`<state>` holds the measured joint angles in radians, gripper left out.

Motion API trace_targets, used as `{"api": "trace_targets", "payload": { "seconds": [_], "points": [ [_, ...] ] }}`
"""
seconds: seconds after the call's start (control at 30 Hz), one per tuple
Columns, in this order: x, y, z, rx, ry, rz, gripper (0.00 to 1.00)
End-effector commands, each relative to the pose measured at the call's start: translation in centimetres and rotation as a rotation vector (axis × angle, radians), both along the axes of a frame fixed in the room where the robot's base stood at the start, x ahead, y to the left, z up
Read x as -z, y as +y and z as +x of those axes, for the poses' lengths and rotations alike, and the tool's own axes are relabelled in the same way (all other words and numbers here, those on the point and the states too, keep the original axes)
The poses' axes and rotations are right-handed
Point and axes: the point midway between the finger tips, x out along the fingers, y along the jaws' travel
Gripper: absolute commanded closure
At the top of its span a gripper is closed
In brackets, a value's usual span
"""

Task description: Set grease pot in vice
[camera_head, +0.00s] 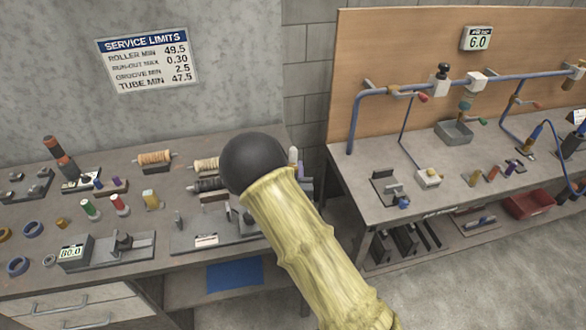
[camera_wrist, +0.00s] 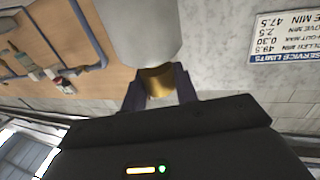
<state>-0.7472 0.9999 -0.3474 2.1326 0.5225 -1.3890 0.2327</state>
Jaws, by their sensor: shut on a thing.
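In the wrist view my gripper (camera_wrist: 159,90) has its two dark fingers shut on a small brass-coloured piece (camera_wrist: 158,77). A large pale grey rounded body (camera_wrist: 140,28) lies just beyond it and hides its far end. I cannot tell whether the two are one object, or whether this is the grease pot. In the head view my arm hides the gripper. A grey vice-like fixture (camera_head: 383,187) with a blue part stands on the right bench. Another clamp-like fixture (camera_head: 240,217) on the left bench is partly hidden by my arm. I cannot tell which is the vice.
The left bench (camera_head: 30,262) carries spools, coloured rings, small bottles, a yellow cup (camera_head: 151,199) and a gauge block (camera_head: 75,251). The right bench has blue piping (camera_head: 440,83) on a wooden backboard and a red bin (camera_head: 529,204) below. A floor gap separates the benches.

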Motion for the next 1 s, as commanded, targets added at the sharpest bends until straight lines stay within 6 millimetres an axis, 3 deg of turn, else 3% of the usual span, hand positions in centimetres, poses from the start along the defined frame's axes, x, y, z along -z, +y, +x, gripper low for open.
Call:
{"api": "trace_targets", "payload": {
  "seconds": [1.0],
  "points": [
    [0.90,0.00,0.03,0.000,-0.002,0.001,1.00]
  ]
}}
